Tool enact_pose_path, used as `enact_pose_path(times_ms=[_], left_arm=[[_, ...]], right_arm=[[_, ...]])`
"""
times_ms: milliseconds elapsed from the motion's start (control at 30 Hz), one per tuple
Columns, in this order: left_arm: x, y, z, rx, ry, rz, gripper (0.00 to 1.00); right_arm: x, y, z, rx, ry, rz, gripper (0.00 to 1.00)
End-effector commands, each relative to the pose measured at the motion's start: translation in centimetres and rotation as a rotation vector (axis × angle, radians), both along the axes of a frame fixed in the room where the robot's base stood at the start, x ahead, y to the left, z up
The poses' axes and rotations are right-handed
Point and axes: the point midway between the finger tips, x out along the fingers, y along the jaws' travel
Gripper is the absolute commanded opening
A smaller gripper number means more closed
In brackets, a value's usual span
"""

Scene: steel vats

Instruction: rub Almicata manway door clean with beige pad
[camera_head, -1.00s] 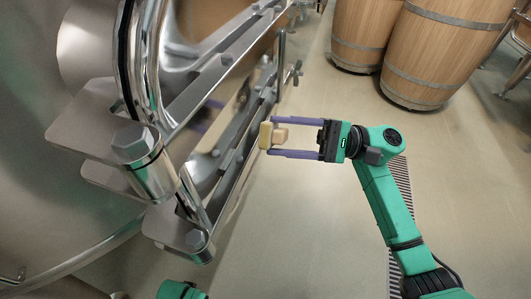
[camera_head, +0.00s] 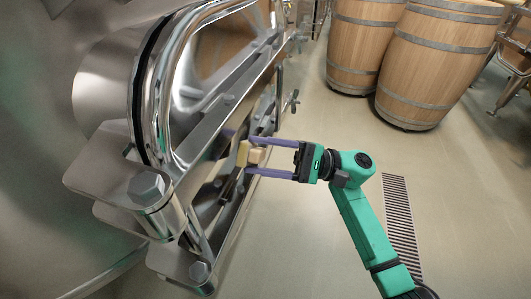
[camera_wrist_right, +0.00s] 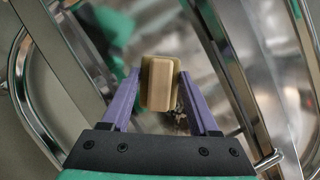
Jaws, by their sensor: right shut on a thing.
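The steel manway door (camera_head: 222,98) hangs on hinge brackets at the side of the vat, its polished face mirroring its surroundings. It also fills much of the right wrist view (camera_wrist_right: 254,62). My right gripper (camera_head: 253,155) is shut on the beige pad (camera_head: 243,154), its purple fingers on either side of the pad's block. The pad faces the door at its right side, very close to it; I cannot tell whether it touches. In the right wrist view the pad (camera_wrist_right: 160,84) sits between the fingertips. My left gripper is out of view.
A hinge bracket with a big bolt (camera_head: 146,186) juts out at the lower left of the door. Wooden barrels (camera_head: 427,65) stand at the back right. A floor grate (camera_head: 400,215) lies right of my arm. The floor between is clear.

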Motion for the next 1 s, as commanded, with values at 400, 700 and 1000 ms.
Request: enact_pose_path(times_ms=[400, 700, 1000], left_arm=[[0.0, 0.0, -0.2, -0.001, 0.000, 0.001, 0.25], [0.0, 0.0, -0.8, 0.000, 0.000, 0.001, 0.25], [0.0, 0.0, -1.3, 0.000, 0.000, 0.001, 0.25]], right_arm=[[0.0, 0.1, -0.1, 0.000, -0.001, 0.000, 0.00], [0.3, 0.7, -0.1, 0.001, 0.000, -0.001, 0.00], [0.4, 1.3, -0.1, 0.001, 0.000, 0.000, 0.00]])
